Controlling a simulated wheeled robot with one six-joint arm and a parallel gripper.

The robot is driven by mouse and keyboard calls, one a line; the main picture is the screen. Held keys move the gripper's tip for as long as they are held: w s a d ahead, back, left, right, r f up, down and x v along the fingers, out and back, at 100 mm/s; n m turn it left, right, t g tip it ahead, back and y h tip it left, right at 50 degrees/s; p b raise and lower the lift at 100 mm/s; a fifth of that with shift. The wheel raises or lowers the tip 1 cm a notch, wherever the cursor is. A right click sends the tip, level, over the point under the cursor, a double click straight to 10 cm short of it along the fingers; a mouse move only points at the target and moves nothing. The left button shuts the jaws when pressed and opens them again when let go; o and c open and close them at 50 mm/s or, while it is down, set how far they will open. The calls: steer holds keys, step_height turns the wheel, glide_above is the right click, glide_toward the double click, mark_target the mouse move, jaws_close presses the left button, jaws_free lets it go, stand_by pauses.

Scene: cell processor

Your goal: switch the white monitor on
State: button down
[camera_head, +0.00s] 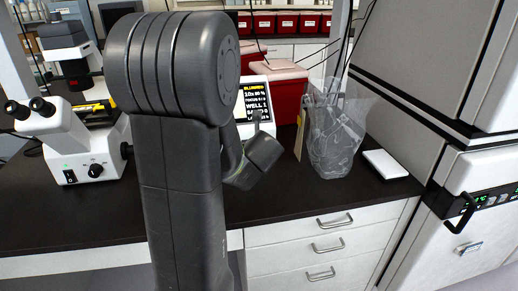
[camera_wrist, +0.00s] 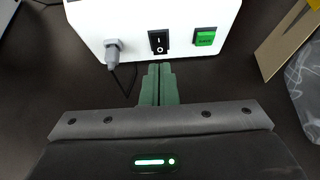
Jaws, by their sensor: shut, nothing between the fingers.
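The white monitor (camera_head: 268,129) stands on the dark bench, partly hidden behind my arm in the head view. Its screen (camera_head: 254,106) is lit with yellow and white text. In the wrist view a white housing (camera_wrist: 125,18) carries a black rocker switch (camera_wrist: 158,42) marked I and O. A green button (camera_wrist: 205,37) is to the switch's right, and a grey plug with a cable (camera_wrist: 113,50) to its left. My gripper (camera_wrist: 160,68) is shut and empty, its green fingertips just below the switch in the picture. I cannot tell whether they touch the housing.
A microscope (camera_head: 62,135) stands on the bench at left. A clear bag (camera_head: 337,135) of items and a white flat box (camera_head: 384,164) are at right. Red bins (camera_head: 290,88) are behind. A tan card (camera_wrist: 285,40) stands right of the housing. A tall grey cabinet (camera_head: 425,50) bounds the right.

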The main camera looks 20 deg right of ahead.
steer(key=s+a+r+p, duration=0.1)
steer(key=s+r+p, duration=0.1)
steer(key=s+r, duration=0.3)
steer(key=shift+s+a+r, duration=0.25)
steer(key=shift+a+r, duration=0.1)
steer(key=shift+r, duration=0.15)
